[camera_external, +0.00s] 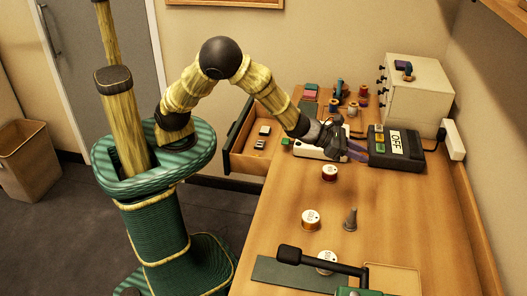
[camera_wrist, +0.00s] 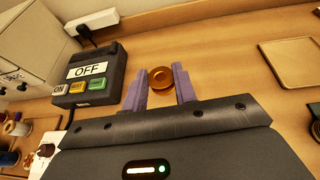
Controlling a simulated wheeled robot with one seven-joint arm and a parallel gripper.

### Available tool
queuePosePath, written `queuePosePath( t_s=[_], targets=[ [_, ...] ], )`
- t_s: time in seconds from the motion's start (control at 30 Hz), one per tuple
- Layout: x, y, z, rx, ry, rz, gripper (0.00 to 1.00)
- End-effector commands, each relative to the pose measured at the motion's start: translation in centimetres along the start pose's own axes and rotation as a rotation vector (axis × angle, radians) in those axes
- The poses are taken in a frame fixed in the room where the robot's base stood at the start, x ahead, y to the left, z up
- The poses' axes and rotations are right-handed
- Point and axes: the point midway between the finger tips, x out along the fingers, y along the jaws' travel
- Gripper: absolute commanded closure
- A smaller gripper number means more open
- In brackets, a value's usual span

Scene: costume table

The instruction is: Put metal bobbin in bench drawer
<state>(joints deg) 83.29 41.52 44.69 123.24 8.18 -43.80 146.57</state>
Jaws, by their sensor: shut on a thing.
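My gripper (camera_wrist: 160,88) has purple fingers on both sides of a round, shiny copper-coloured bobbin, which I take as the metal bobbin (camera_wrist: 161,79). The fingers are shut on it. In the external view my gripper (camera_external: 354,152) is over the far part of the bench, just left of the black switch box, and the bobbin cannot be made out there. The bench drawer (camera_external: 238,163) is pulled open at the bench's left side, left of my gripper. A few small light items lie inside it.
A black switch box marked OFF (camera_external: 396,158) stands right of my gripper, by a small beige cabinet (camera_external: 413,97). Several spools stand at the back. The right-hand bench strip is clear.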

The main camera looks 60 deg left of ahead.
Motion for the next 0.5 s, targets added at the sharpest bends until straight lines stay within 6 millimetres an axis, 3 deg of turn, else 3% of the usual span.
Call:
queuePosePath(
  t_s=[0.2, 0.5],
  targets=[
    [-0.1, -4.8, 0.1, 0.021, 0.000, -0.066, 0.94],
    [1.6, -4.3, -4.1, 0.022, 0.003, -0.059, 0.94]
  ],
)
